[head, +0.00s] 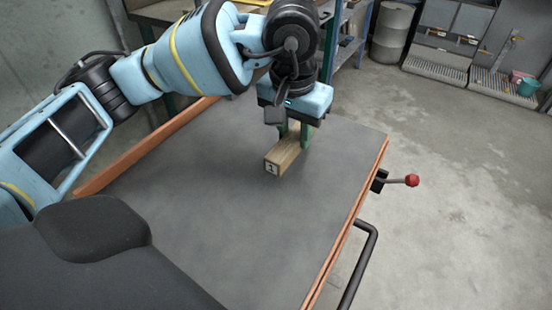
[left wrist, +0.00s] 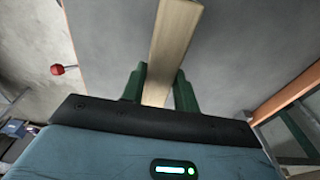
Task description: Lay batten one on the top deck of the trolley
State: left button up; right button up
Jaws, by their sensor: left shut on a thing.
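Batten one (head: 286,156) is a short wooden bar with a white label marked 1 on its near end. My left gripper (head: 293,135) is shut on it from above, with green fingers on either side. The batten is at or just above the grey top deck (head: 215,180) of the trolley; I cannot tell whether it touches. In the left wrist view the batten (left wrist: 172,45) runs up and away between the green fingers (left wrist: 158,88). My right gripper is not in view.
The deck has orange-brown edge strips (head: 347,215) and is otherwise bare. A red-knobbed lever (head: 411,180) and a black handle (head: 364,260) stick out on the right side.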

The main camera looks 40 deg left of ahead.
aim_at(276, 149)
pick_arm(q)
jog(key=s, duration=0.5)
jog(key=shift+a+f, duration=0.2)
jog(key=shift+a, duration=0.05)
jog(key=shift+f, duration=0.15)
jog(key=shift+f, duration=1.65)
jog(key=shift+f, duration=0.2)
jog(key=o, duration=1)
jog(key=shift+r, duration=0.1)
